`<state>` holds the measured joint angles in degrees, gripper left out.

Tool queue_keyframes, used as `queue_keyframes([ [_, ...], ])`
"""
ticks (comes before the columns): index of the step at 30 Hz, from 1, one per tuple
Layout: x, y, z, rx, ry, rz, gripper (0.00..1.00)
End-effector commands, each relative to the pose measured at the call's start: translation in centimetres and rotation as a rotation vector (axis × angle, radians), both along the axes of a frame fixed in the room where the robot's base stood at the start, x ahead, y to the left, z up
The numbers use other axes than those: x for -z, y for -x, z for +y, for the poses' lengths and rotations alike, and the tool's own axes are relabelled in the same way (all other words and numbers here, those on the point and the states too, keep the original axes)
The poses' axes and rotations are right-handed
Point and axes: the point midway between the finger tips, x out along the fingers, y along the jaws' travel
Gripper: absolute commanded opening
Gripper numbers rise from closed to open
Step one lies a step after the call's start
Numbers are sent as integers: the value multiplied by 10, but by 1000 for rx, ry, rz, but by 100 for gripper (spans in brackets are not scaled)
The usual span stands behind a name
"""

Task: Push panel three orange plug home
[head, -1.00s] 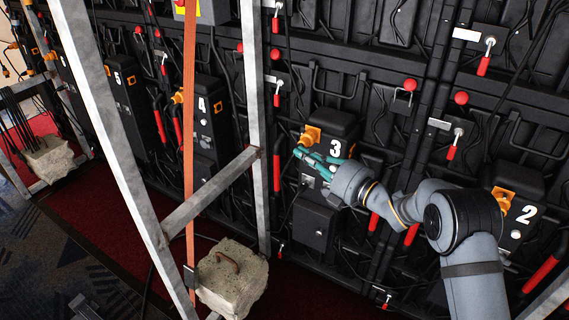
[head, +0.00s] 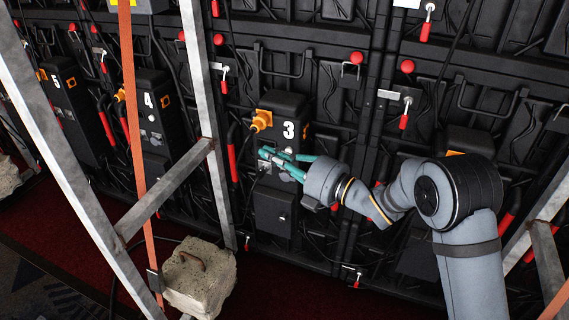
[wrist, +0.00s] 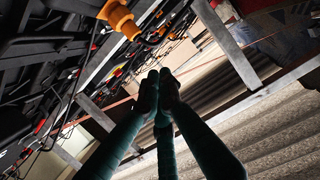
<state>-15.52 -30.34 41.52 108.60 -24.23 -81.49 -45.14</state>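Panel three (head: 283,104) is a black box marked with a white 3. Its orange plug (head: 262,119) sticks out of the upper left side, with a black cable hanging from it. How deep the plug is seated I cannot tell. My gripper (head: 264,154), with teal fingers, is just below the plug, in front of the panel's lower sockets, and apart from the plug. In the wrist view the dark fingertips (wrist: 160,82) are together with nothing visible between them. An orange plug (wrist: 118,17) shows there at upper left, beyond the fingertips.
A metal frame post (head: 207,95) and diagonal brace (head: 165,188) stand left of panel three. A concrete weight (head: 200,278) is at their foot. Panel four (head: 147,105) and panel five (head: 58,95) are further left. Red handles and loose cables surround the panel.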

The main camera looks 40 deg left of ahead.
Motion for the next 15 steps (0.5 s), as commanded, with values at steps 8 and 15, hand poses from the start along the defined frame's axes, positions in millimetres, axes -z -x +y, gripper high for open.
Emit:
queue_keyframes([
  [8, 0, 2, -36, -3, 1, 0, 0],
  [15, 0, 2, -41, -4, 0, -1, 0],
])
